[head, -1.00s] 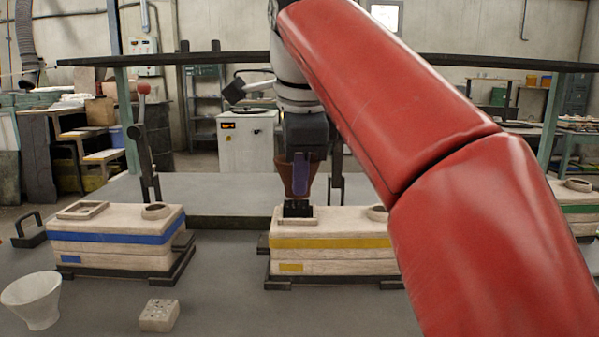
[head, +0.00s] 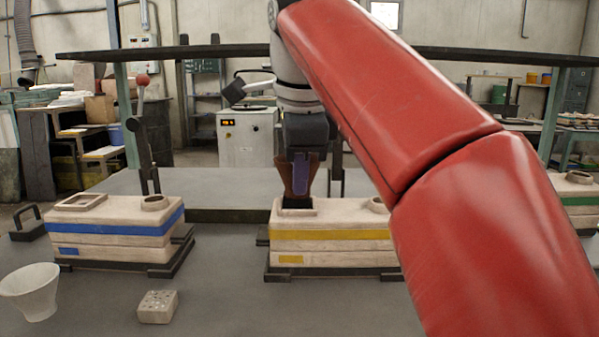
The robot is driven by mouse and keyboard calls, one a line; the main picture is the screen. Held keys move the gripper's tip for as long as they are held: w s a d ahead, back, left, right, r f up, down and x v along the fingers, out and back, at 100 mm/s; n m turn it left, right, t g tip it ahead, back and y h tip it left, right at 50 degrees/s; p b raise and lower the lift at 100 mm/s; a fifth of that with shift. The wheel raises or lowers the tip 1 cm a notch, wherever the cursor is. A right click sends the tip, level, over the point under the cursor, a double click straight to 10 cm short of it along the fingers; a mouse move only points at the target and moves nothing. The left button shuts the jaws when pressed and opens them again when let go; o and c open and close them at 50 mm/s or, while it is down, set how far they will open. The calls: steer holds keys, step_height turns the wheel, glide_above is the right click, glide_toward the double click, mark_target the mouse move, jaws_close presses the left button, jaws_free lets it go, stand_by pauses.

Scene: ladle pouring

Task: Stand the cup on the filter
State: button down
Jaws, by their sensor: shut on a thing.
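My gripper (head: 300,174) is shut on a brown cup (head: 286,178) that flares upward. It holds the cup upright over the yellow-striped mould (head: 332,247). A black block (head: 297,203), seemingly the filter, sits in the square recess on top of that mould. The cup's narrow lower end is right at the block's top; I cannot tell whether they touch. A purple finger covers the middle of the cup. A loose pale cup (head: 31,291) stands at the lower left, apart from my gripper, with a pale block with holes (head: 157,307) to its right.
A blue-striped mould (head: 115,233) stands to the left, with a red-knobbed lever (head: 142,80) behind it. A green-striped mould (head: 577,197) shows at the right edge. My red arm hides the right end of the yellow-striped mould. The front floor is mostly clear.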

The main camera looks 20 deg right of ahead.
steer(key=c, duration=1.5)
jaws_free()
steer(key=shift+r, duration=0.15)
steer(key=shift+p+v, duration=1.2)
steer(key=shift+v, duration=2.55)
steer(key=shift+s, duration=0.1)
